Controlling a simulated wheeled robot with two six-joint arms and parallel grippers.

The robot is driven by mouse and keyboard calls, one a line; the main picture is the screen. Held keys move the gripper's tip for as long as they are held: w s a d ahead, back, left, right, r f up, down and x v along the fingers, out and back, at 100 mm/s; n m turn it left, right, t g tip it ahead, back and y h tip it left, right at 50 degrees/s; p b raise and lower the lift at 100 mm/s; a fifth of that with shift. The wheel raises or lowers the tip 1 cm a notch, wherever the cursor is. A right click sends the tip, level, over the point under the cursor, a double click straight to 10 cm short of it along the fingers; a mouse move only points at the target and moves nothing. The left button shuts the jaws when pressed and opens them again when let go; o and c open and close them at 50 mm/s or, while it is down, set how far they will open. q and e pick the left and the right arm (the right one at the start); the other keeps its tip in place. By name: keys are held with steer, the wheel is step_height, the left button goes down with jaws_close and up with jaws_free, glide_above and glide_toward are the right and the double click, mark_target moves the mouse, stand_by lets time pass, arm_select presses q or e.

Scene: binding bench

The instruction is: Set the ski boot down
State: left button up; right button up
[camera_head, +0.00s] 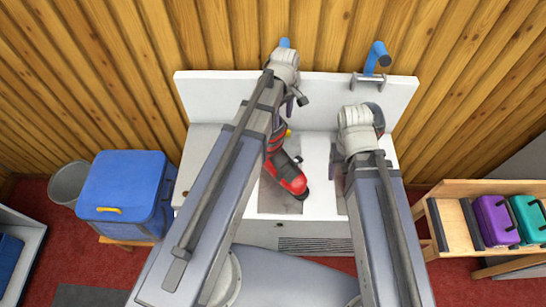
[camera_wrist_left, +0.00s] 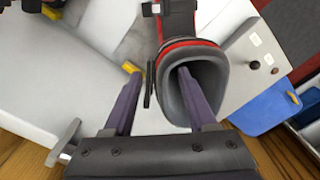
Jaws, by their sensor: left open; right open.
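The red and black ski boot (camera_head: 291,178) stands on a grey patch of the white bench (camera_head: 262,235), partly hidden by my left arm. In the left wrist view its open grey cuff (camera_wrist_left: 203,62) faces the camera. My left gripper (camera_wrist_left: 158,78) is open, with one finger at the cuff's mouth and the other outside it, so the cuff wall lies between them. My right gripper (camera_head: 338,160) is open over the right part of the bench, apart from this boot.
A dark rounded thing (camera_head: 377,115) shows behind my right wrist, mostly hidden. A blue-topped post (camera_head: 377,56) stands at the bench's back panel. A blue box (camera_head: 122,190) is left; a wooden rack with purple (camera_head: 494,220) and teal cases (camera_head: 530,217) is right.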

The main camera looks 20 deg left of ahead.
arm_select(q)
step_height(320, 180, down, 2)
steer(key=shift+f+b, duration=0.1)
steer(key=shift+b, duration=0.5)
jaws_close()
stand_by(1.0)
